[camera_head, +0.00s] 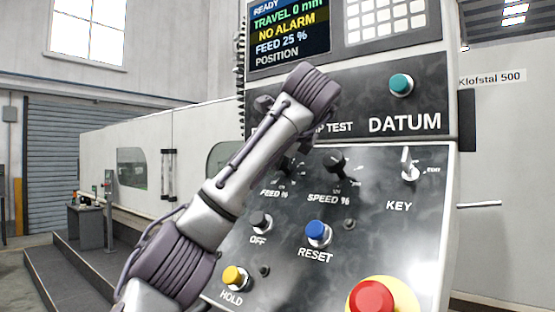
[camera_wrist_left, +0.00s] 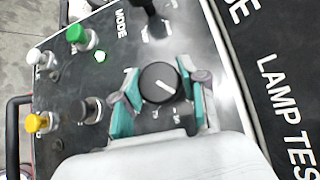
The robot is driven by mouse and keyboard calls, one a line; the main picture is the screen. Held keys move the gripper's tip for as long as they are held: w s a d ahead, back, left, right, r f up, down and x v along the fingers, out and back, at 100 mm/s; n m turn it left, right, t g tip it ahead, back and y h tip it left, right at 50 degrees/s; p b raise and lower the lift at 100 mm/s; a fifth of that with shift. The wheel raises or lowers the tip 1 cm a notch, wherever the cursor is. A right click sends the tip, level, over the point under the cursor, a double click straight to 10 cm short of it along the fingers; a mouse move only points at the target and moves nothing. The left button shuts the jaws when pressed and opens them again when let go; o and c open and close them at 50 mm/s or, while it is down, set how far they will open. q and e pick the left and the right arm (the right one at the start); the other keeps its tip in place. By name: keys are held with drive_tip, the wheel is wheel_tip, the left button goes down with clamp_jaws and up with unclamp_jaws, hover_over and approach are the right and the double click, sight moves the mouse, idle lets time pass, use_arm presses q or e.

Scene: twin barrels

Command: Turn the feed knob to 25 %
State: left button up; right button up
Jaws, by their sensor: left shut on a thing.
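The feed knob (camera_wrist_left: 158,80) is round and black with a white pointer line, which slants in the left wrist view. My left gripper (camera_wrist_left: 163,92) has its teal-padded fingers on either side of the knob and is shut on it. In the head view my left arm crosses the panel and hides most of the knob and the gripper; the FEED % label shows beside the arm. The screen (camera_head: 288,35) reads FEED 25 %, NO ALARM and TRAVEL 0 mm. My right gripper is not in view.
Near the knob are the speed knob (camera_head: 337,168), the key switch (camera_head: 409,165), the blue RESET button (camera_head: 318,233), the yellow HOLD button (camera_head: 235,278) and the red mushroom button (camera_head: 371,297). A green button (camera_wrist_left: 77,35) shows in the wrist view.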

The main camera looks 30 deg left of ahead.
use_arm(q)
drive_tip(key=shift+f, duration=0.2)
drive_tip(key=o, duration=1.1)
drive_tip(key=shift+w, duration=0.1)
drive_tip(key=shift+o, duration=0.2)
drive_tip(key=shift+r, duration=0.1)
drive_tip(key=shift+v, duration=1)
drive_tip(key=v, duration=1)
